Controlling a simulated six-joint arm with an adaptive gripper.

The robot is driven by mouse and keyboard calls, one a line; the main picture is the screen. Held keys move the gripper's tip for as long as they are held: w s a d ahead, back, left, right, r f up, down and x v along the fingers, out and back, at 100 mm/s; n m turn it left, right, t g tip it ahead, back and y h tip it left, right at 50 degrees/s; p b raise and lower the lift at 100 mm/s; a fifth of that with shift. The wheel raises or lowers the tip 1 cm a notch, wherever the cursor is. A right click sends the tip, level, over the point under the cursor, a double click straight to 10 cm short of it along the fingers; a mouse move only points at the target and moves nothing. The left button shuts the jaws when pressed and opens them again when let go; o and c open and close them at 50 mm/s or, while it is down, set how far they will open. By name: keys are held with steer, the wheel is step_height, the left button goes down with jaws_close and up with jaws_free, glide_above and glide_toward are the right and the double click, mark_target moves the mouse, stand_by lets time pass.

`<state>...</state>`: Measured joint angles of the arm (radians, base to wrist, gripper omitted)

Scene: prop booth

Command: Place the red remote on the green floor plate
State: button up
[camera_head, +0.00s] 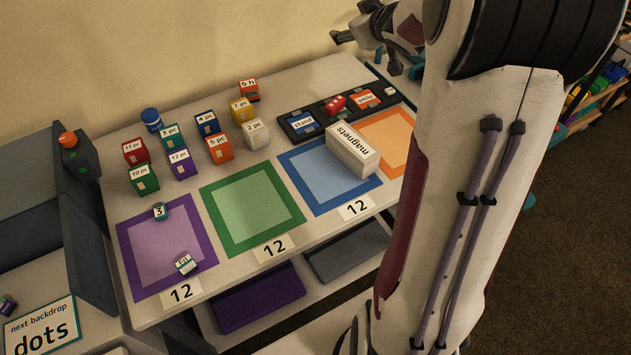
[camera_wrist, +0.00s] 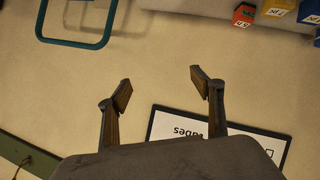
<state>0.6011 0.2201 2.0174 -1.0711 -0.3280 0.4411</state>
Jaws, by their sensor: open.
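A small red object, which looks like the red remote (camera_head: 336,103), lies in the middle of a black tray (camera_head: 291,132) at the back right of the table in the head view. The green floor plate (camera_head: 213,197), a green-bordered square, lies flat near the table's middle and is bare. My gripper (camera_head: 368,52) is above the back right edge of the table, up and right of the red object and apart from it. In the wrist view my gripper (camera_wrist: 165,88) has its fingers spread, with only a plain beige surface between them.
A white "magnets" box (camera_head: 352,151) stands on the blue plate (camera_head: 318,197). Two small cubes are on the purple plate (camera_head: 140,270). Several coloured blocks stand behind the green plate. My arm covers the right side.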

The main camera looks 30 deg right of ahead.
steer(key=s+a+r+m+g+h, duration=0.25)
steer(key=s+a+r, duration=0.25)
steer(key=s+a, duration=0.75)
steer(key=s+a+f+g+y, duration=0.2)
steer(key=s+a+f+y, duration=0.1)
steer(key=s+a, duration=0.5)
steer(key=s+a+f+g+y, duration=0.2)
steer(key=s+a+f+y, duration=0.1)
steer(key=s+a, duration=0.6)
steer(key=s, duration=0.4)
steer(key=shift+s+f, duration=0.35)
steer(key=shift+s, duration=0.05)
